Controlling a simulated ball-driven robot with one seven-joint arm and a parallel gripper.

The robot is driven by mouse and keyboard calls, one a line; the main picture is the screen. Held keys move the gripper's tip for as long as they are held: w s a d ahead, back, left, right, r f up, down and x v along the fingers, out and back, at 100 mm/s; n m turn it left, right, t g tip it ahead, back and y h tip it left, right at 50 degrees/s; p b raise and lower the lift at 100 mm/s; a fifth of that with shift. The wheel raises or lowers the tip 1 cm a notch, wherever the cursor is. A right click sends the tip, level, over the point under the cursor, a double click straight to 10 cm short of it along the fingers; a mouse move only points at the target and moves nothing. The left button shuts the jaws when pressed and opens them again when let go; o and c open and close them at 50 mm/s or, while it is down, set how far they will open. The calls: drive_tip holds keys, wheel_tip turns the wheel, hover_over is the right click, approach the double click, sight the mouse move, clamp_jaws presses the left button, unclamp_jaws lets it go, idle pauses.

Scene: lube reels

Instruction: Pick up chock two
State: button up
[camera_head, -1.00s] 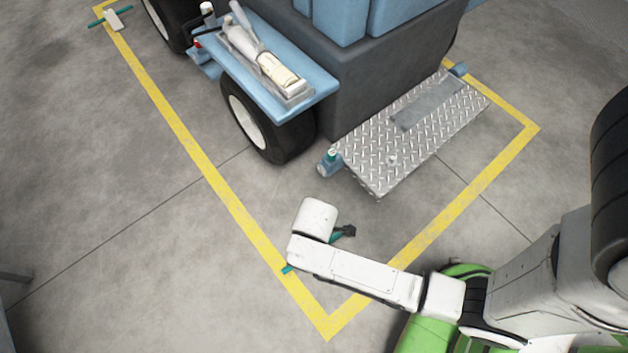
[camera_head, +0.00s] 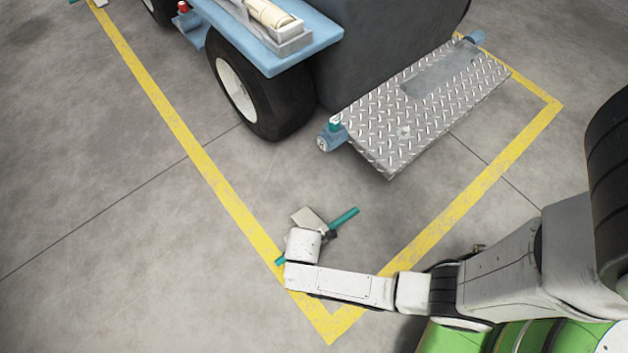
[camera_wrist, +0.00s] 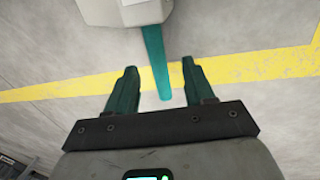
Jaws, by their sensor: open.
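My gripper (camera_wrist: 158,72) is open, with one dark green finger on each side of the bar and visible gaps. In the head view only a dark bit of my gripper (camera_head: 331,235) shows beside the chock.
A second pale chock (camera_head: 99,3) is cut off at the top left. A blue vehicle with a black tyre (camera_head: 268,95) and a diamond-plate step (camera_head: 425,105) stands behind. Yellow floor lines (camera_head: 185,140) meet near my arm. The floor at left is clear.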

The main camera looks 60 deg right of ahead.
drive_tip(key=shift+w+d+f+b, duration=0.15)
drive_tip(key=shift+w+f+b, duration=0.1)
drive_tip(key=shift+f+b, duration=0.7)
drive_tip(key=shift+w+d+f+b, duration=0.2)
drive_tip(key=shift+f+b, duration=0.5)
drive_tip(key=shift+f, duration=0.45)
drive_tip(key=shift+w+d+f+b, duration=0.15)
drive_tip(key=shift+w+f+b, duration=0.1)
drive_tip(key=shift+f+b, duration=0.7)
clamp_jaws()
